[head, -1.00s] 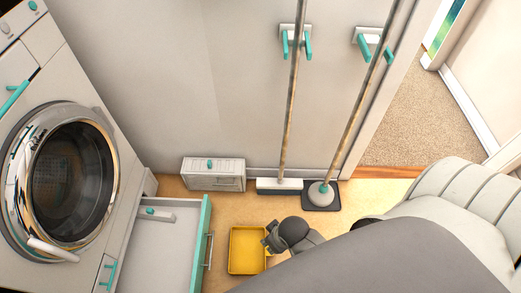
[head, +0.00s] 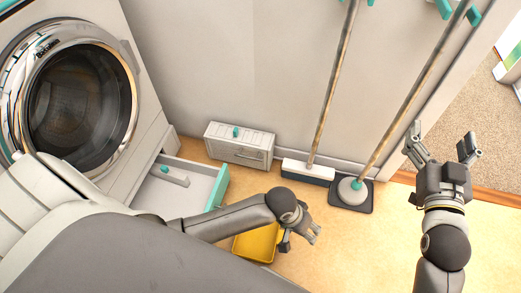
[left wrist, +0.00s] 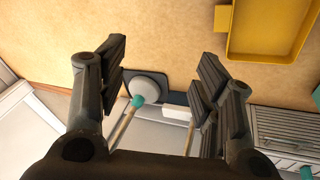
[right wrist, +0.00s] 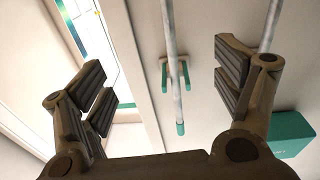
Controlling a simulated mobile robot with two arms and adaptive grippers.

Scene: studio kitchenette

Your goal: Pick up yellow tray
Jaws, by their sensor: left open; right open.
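The yellow tray (head: 258,243) lies on the floor near the open drawer in the head view. My left forearm and gripper cover part of it. It also shows at the upper right of the left wrist view (left wrist: 268,48), cut by the frame edge. My left gripper (head: 314,236) is open and empty, just right of the tray in the head view; in the left wrist view the tray lies outside its fingers (left wrist: 160,82). My right gripper (head: 443,145) is open and empty, raised at the right, far from the tray; its fingers also show in the right wrist view (right wrist: 165,75).
A pulled-out drawer (head: 195,190) is left of the tray, below the washing machine (head: 80,105). A white box (head: 238,146), a broom (head: 308,172) and a mop (head: 352,192) are along the wall. Bare floor (head: 345,255) lies right of the tray.

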